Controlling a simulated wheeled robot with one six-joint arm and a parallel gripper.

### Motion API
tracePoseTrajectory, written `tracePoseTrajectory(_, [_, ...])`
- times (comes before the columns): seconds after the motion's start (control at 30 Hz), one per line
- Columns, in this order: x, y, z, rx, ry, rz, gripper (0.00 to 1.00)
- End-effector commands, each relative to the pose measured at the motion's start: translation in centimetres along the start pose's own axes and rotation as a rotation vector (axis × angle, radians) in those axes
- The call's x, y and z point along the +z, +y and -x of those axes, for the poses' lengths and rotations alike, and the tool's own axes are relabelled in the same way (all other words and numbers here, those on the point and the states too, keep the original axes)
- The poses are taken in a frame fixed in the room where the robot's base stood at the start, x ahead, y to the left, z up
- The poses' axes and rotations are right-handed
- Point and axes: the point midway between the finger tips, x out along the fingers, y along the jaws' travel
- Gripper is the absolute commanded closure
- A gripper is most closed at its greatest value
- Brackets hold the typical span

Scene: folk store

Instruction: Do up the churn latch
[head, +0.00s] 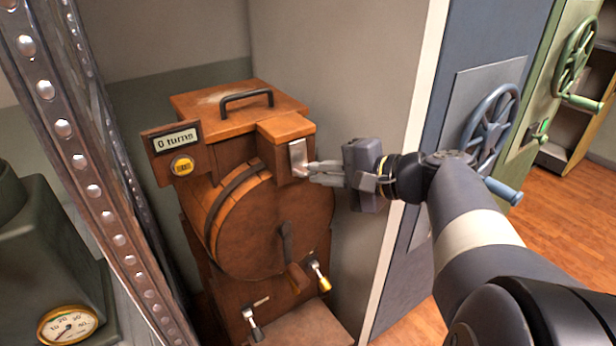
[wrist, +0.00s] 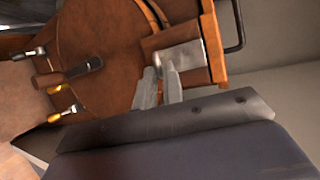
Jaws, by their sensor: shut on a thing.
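The wooden churn (head: 266,222) stands in the corner, with its lid (head: 225,108) lying flat on top. The latch is a small silver metal plate (head: 297,155) on a wooden block at the churn's upper right front; it also shows in the wrist view (wrist: 180,57). My gripper (head: 310,171) comes in from the right, its fingertips at the lower part of the latch. It is shut on the latch, though the fingers hide the gripped part. In the wrist view the two fingers (wrist: 160,80) sit close together just below the plate.
A "0 turns" display (head: 175,139) with a yellow button is at the churn's upper left. A crank (head: 288,245) and two small levers, one of them brass-coloured (head: 319,276), are below. A riveted metal post (head: 90,175) stands at left, and blue and green doors with handwheels (head: 492,125) at right.

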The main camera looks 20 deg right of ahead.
Motion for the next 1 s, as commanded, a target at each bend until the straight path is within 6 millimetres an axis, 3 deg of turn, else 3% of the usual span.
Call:
tracePoseTrajectory(0.07, [-0.16, 1.13, -0.46, -0.027, -0.002, 0.012, 1.00])
tracePoseTrajectory(1.0, [-0.31, 0.84, -0.93, -0.144, -0.006, 0.058, 1.00])
